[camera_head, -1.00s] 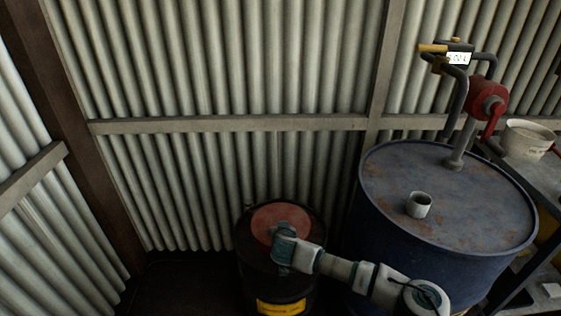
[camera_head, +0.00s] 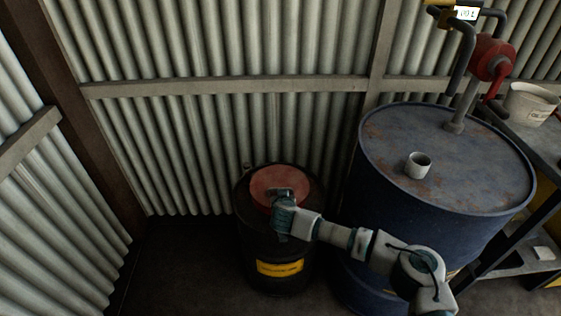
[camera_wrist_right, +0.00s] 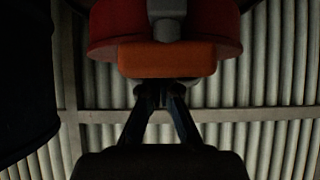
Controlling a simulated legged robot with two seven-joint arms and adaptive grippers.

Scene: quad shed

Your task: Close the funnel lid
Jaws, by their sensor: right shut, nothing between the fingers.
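The round red lid (camera_head: 268,180) is on top of the black drum (camera_head: 262,236) in the head view. It looks roughly level there, but whether it is fully down I cannot tell. In the wrist view its red side (camera_wrist_right: 112,25) fills the top, with an orange block (camera_wrist_right: 168,60) and a grey bracket (camera_wrist_right: 166,18) on it. My right gripper (camera_head: 283,193) is at the lid's near edge. In the wrist view its shut, empty fingers (camera_wrist_right: 160,88) are just below the orange block; contact is unclear. The funnel's inside is hidden. My left gripper is out of view.
A large blue drum (camera_head: 385,225) with a white cup (camera_head: 418,166) and a red pump (camera_head: 493,60) stands to the right, close to my right arm. A bucket (camera_head: 530,104) stands on a shelf at far right. Corrugated walls (camera_head: 200,150) close off back and left.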

